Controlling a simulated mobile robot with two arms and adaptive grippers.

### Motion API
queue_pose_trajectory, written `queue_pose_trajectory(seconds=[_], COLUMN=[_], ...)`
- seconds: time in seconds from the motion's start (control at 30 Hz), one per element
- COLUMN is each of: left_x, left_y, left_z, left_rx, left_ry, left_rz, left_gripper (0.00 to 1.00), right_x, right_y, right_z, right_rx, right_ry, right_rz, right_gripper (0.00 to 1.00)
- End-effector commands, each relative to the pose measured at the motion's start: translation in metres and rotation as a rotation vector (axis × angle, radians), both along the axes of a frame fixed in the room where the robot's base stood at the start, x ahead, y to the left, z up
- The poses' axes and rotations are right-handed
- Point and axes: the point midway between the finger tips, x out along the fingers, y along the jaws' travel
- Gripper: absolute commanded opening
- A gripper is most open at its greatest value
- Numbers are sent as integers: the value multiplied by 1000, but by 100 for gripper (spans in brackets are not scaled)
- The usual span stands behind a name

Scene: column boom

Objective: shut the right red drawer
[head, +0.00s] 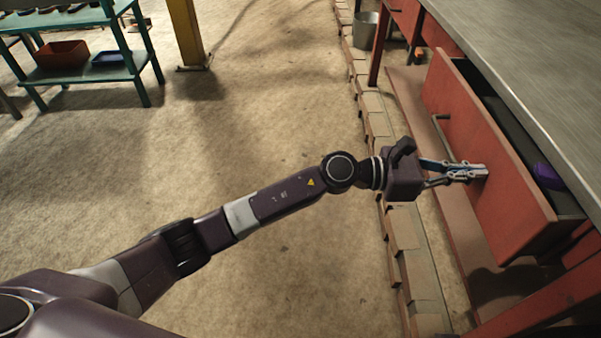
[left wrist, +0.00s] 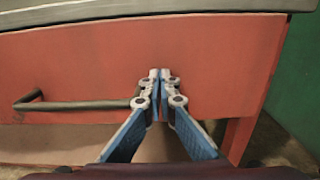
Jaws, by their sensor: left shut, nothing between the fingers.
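The right red drawer (head: 482,160) stands pulled out from under the grey worktop, at the right of the head view. A purple object (head: 548,177) lies inside it. Its red front also fills much of the left wrist view (left wrist: 215,60), with a dark bar handle (left wrist: 75,106) left of the fingers. My left gripper (head: 484,171) is shut and empty, its fingertips at the drawer front beside the handle. In the left wrist view the closed fingertips (left wrist: 160,75) are against or just before the red front; I cannot tell if they touch. My right gripper is in neither view.
The grey worktop (head: 540,50) overhangs the drawer. A metal bucket (head: 365,31) stands on the floor beyond. A yellow post (head: 187,35) and a green shelf (head: 85,75) with a red bin (head: 61,56) are at the far left.

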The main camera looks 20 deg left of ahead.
Motion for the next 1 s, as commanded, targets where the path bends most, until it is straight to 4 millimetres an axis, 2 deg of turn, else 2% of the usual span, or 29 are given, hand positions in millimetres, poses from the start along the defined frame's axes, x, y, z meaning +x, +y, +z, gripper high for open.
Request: queue_pose_trajectory(seconds=[0.03,0.17,0.4,0.6,1.0], left_x=[3,9,16,18,18], left_y=[-12,-34,-59,-65,-66], left_z=[-1,-2,-1,0,3], left_rx=[-2,-1,-1,-2,-6], left_ry=[0,1,0,-1,-2], left_rz=[0,-1,1,1,2], left_gripper=[0,0,0,0,0], right_x=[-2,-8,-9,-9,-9], right_y=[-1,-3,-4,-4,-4], right_z=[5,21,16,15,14], right_rx=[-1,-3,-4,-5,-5], right_ry=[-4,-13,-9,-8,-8], right_rz=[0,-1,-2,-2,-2], right_gripper=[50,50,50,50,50])
